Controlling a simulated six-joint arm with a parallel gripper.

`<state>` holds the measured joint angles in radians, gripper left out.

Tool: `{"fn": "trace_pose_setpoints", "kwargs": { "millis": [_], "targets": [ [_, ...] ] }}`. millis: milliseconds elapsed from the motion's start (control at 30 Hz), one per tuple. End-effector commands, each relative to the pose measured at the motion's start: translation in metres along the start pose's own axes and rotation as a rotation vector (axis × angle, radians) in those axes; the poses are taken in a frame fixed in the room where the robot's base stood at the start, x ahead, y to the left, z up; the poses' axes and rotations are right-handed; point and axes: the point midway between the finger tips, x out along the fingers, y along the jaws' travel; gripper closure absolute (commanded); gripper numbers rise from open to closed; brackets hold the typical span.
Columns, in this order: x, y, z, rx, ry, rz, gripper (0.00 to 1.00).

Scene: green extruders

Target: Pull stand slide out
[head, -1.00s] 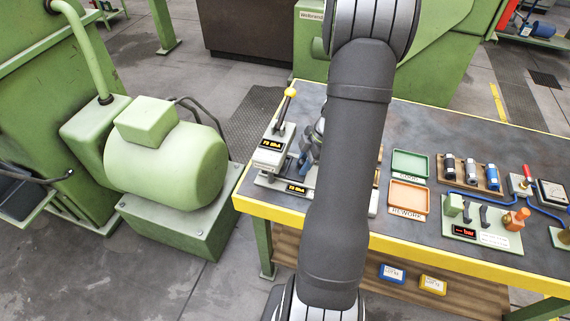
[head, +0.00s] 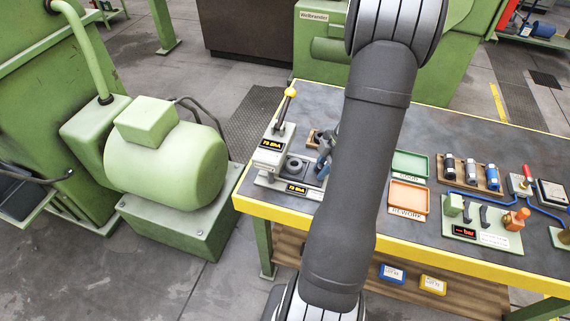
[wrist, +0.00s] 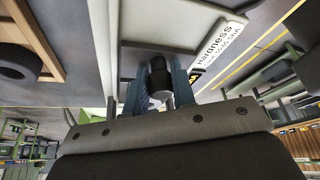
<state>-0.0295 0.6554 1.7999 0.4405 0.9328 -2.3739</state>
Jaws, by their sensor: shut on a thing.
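The hardness stand (head: 270,158) is at the left end of the bench, with a yellow-knobbed lever (head: 287,96) and small lit displays. A grey slide with a dark round piece (head: 295,167) sits low at the stand's right side. My gripper (head: 323,160) is just right of that piece, partly hidden behind my arm. In the wrist view, my gripper's blue fingers (wrist: 159,92) are shut on a dark and grey knob (wrist: 158,74), below a grey plate. A white label reading "Hardness" (wrist: 218,43) is beside it. How far the slide is out is hard to tell.
A green tray (head: 410,164) and an orange tray (head: 408,197) lie right of my arm. Beyond them are a wooden rack (head: 470,175) with cylinders and a panel (head: 482,230) with switches. A wooden holder (head: 314,136) is behind my gripper.

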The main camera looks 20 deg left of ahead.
Motion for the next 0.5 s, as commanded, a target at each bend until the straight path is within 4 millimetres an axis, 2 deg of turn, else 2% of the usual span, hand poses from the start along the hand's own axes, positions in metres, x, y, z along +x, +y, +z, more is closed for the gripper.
{"fn": "trace_pose_setpoints", "kwargs": {
  "millis": [500],
  "targets": [
    [-0.012, -0.015, 0.025, 0.002, 0.0, 0.002, 0.89]
  ]
}}
